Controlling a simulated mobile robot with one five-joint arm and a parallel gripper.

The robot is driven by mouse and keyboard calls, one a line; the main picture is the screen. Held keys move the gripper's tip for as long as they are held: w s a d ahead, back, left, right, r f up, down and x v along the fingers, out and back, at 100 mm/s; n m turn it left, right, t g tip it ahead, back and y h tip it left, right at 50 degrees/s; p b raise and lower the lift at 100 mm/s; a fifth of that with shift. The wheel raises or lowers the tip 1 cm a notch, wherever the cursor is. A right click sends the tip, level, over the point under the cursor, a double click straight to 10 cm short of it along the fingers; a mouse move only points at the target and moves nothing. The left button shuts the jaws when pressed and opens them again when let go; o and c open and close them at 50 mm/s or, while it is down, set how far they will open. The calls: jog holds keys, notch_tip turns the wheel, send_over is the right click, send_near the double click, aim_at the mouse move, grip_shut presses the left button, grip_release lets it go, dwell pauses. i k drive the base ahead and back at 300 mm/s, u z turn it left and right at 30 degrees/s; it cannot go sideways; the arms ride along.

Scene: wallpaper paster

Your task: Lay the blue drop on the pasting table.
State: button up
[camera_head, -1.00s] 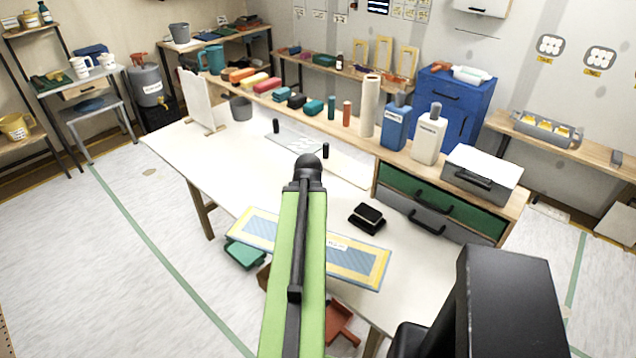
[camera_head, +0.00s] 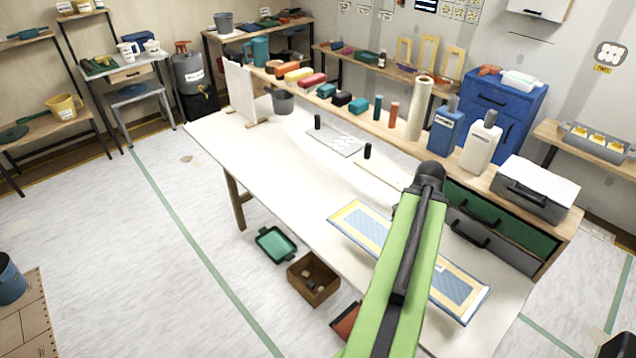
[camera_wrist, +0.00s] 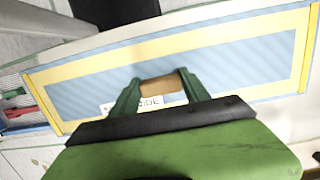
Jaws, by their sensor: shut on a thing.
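The blue drop (camera_head: 362,228) is a flat, blue-striped sheet with a yellow border and a white label. It is at the front edge of the white pasting table (camera_head: 285,165), tilted across it in the picture, and seems to overhang that edge. I cannot tell whether it touches the tabletop. My green arm hides its middle in the head view. In the wrist view the drop (camera_wrist: 230,55) spreads beyond my gripper (camera_wrist: 161,88), whose dark green fingers are shut on a small tan piece at the drop, by the label. The fingers are hidden in the head view.
A grey sheet (camera_head: 335,140) and a pale strip (camera_head: 380,175) lie on the table. A shelf behind holds bottles, a pale roll (camera_head: 419,108) and coloured blocks. A green tray (camera_head: 275,244) and a brown box (camera_head: 313,278) are on the floor below the front edge.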

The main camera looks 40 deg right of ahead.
aim_at(315, 205)
jog(key=u, duration=0.3)
jog(key=i, duration=1)
jog(key=z, duration=0.3)
